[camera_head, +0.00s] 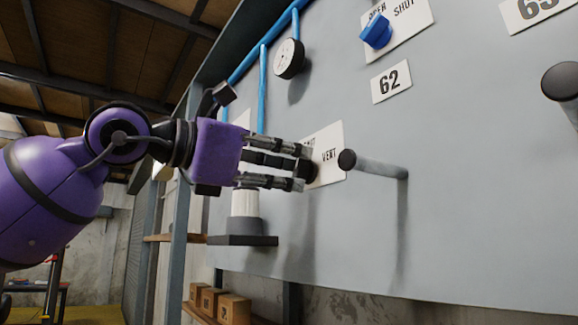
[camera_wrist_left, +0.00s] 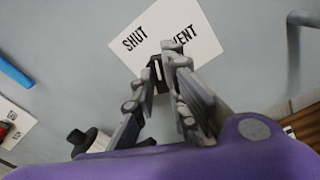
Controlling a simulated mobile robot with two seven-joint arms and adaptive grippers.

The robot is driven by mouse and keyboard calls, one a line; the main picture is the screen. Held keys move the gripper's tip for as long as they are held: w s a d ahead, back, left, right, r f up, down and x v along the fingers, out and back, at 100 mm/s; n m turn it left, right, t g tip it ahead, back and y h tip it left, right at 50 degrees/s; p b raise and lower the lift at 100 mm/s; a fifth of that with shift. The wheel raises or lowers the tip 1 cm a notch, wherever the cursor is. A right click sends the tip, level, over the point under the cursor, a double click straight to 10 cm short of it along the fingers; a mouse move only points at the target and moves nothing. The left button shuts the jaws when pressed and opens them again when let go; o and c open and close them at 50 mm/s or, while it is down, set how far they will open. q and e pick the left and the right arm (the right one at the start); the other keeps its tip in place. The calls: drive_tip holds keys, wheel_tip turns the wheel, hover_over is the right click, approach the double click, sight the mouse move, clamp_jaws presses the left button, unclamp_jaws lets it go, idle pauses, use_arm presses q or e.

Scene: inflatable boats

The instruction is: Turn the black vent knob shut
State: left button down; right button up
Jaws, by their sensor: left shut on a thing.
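The black vent knob (camera_head: 307,171) sits on the grey wall panel in front of a white plate (camera_head: 329,153) lettered SHUT and VENT. My left gripper (camera_head: 303,167) reaches in from the left, with its fingers shut on the knob. In the left wrist view the knob (camera_wrist_left: 157,74) shows between the fingertips, with a white mark on its face. The plate (camera_wrist_left: 150,27) lies just beyond it there, with VENT partly covered by a finger. Much of the knob is hidden by the fingers. My right gripper is not in view.
A black-tipped grey peg (camera_head: 375,166) sticks out of the panel just right of the knob. A blue knob (camera_head: 376,31) with an OPEN/SHUT plate and a round gauge (camera_head: 290,58) are higher up. A small shelf (camera_head: 243,240) stands below the gripper.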

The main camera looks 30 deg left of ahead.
use_arm(q)
drive_tip(key=n, duration=0.4)
drive_tip(key=shift+n, duration=0.4)
idle(0.4)
drive_tip(key=c, duration=1.8)
unclamp_jaws()
drive_tip(key=shift+a, duration=0.1)
drive_tip(key=shift+o, duration=0.2)
drive_tip(key=shift+s, duration=0.1)
drive_tip(key=shift+s+a, duration=0.1)
drive_tip(key=shift+s, duration=0.2)
drive_tip(key=v, duration=1.1)
